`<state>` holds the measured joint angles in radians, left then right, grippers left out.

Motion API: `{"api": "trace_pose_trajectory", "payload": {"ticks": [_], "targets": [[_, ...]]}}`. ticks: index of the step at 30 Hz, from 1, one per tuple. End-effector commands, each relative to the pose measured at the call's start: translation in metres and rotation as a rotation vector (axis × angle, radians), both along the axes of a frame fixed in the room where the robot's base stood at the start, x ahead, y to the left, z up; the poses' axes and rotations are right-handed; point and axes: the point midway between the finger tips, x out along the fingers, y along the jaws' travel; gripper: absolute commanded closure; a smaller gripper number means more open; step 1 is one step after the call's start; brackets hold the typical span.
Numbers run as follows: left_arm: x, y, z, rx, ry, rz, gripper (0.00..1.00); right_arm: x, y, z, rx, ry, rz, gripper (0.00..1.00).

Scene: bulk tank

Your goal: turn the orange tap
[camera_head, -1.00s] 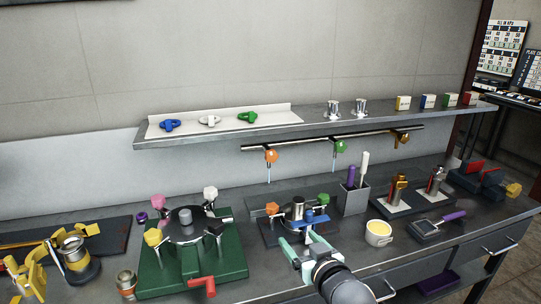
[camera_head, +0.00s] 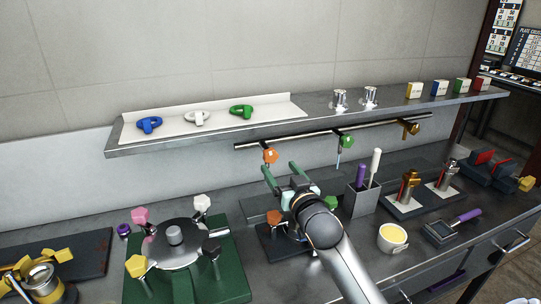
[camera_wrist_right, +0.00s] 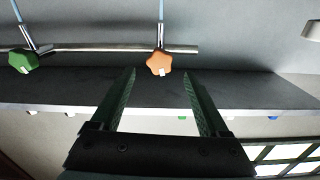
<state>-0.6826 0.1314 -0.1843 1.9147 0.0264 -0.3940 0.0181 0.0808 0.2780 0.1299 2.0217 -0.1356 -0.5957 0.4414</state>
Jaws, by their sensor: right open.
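The orange tap (camera_head: 270,156) is a lobed knob hanging from the pipe (camera_head: 300,139) under the shelf, at its left end. In the right wrist view the orange tap (camera_wrist_right: 160,62) shows between and just beyond the fingertips. My right gripper (camera_head: 280,168) is open and empty, a little in front of and below the tap. Its two fingers (camera_wrist_right: 158,72) lie to either side of the tap in the wrist picture, with no contact visible. My left gripper is not in view.
A green tap (camera_head: 346,141) and a brass tap (camera_head: 411,128) share the pipe. The shelf (camera_head: 210,134) runs above. Below stand a green-based fixture (camera_head: 235,270), a grey holder (camera_head: 359,200) with purple and white handles, and a yellow-filled cup (camera_head: 392,239).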

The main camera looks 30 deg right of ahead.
Motion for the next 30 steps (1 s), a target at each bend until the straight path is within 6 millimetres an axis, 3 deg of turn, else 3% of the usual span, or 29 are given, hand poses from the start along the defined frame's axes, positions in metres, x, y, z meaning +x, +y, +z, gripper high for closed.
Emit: {"api": "trace_pose_trajectory", "payload": {"ticks": [6, 12, 26, 30], "targets": [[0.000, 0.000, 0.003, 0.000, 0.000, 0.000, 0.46, 0.038, -0.009, 0.001, -0.001, -0.001, 0.000, 0.21], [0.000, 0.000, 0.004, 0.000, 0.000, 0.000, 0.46, 0.060, -0.014, 0.001, -0.001, -0.001, 0.000, 0.21], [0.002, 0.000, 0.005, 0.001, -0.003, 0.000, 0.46, 0.070, -0.017, 0.000, -0.001, 0.000, 0.000, 0.21], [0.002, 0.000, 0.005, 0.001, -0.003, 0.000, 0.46, 0.070, -0.017, 0.000, -0.001, 0.000, 0.000, 0.35]]}}
